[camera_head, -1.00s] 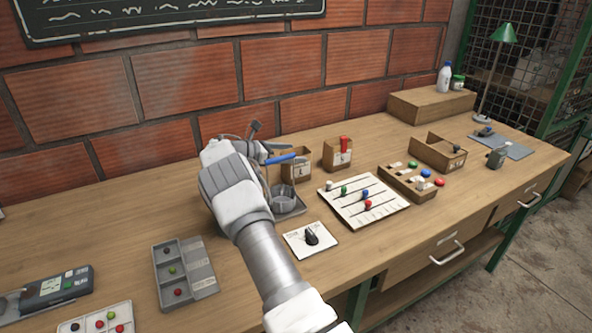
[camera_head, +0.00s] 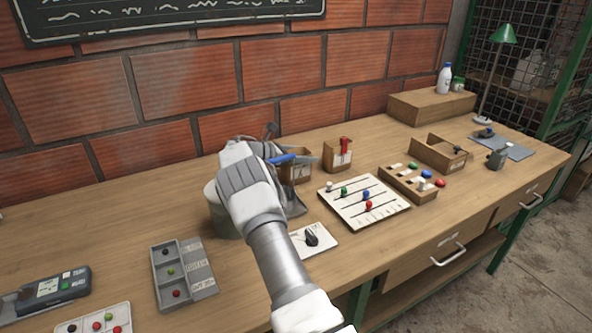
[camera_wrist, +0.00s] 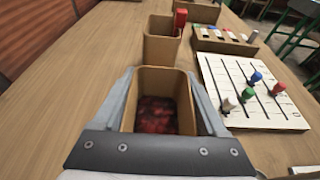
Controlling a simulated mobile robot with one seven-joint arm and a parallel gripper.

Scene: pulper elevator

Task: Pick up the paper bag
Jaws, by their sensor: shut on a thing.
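The paper bag (camera_wrist: 160,82) is a brown, open-topped bag with dark red contents, seen from above in the wrist view. My gripper (camera_wrist: 162,98) has one finger along each side of it and is shut on it. In the head view the bag (camera_head: 299,166) shows only in part behind my gripper (camera_head: 292,170), which hides its near side. The bag looks upright; whether its base touches the table I cannot tell.
A similar brown box (camera_head: 338,155) with a red item stands just beyond the bag. A white board with coloured pegs (camera_head: 362,202) lies to the right. A grey-green pot (camera_head: 220,212) is beside my wrist at left. A grey compartment tray (camera_head: 184,273) lies at front left.

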